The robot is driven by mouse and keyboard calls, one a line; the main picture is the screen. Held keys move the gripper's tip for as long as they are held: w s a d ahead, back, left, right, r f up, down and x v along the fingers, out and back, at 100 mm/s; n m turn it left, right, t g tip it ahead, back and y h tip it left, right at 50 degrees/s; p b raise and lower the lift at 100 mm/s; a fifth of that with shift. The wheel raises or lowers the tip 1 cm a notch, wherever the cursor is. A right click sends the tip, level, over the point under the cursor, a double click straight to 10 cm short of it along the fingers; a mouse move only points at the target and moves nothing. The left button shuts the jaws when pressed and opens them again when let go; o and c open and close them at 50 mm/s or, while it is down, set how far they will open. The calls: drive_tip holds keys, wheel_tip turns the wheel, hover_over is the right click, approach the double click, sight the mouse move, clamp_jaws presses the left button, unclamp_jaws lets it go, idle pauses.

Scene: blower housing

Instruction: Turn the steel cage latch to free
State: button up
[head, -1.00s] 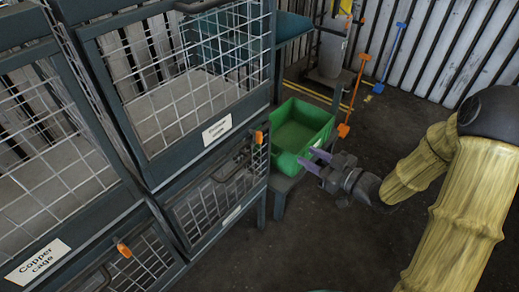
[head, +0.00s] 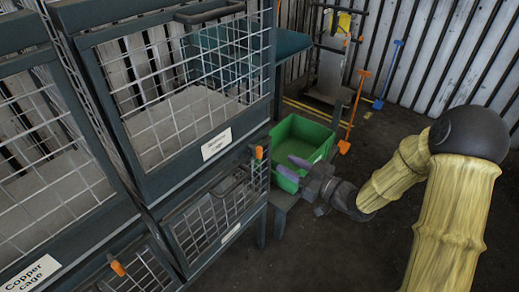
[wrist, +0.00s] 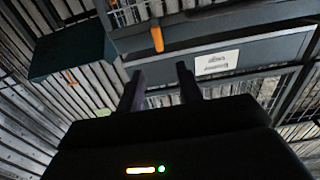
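An orange latch handle (head: 259,152) stands roughly upright on the frame at the right end of the cage rack. Another orange latch (head: 116,268) is at the lower left, by the copper cage. The label near the right latch is too blurred to read, so I cannot tell which cage is the steel one. My gripper (head: 292,167) is open and empty, to the right of the right latch and apart from it, in front of the green bin. In the wrist view my gripper (wrist: 160,72) has its fingers spread, with an orange latch (wrist: 157,39) just beyond them.
The green bin (head: 298,143) sits on a low stand right of the rack. A white label (head: 217,144) is on the upper mesh door, and a "Copper cage" label (head: 31,273) is at left. Orange (head: 344,147) and blue (head: 378,104) tools lean by the wall. Dark floor is clear at right.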

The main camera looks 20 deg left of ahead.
sight(262, 150)
drive_tip(key=x, duration=1.1)
drive_tip(key=shift+w+a+b, duration=0.1)
drive_tip(key=shift+a+b, duration=0.1)
drive_tip(key=shift+b, duration=0.2)
clamp_jaws()
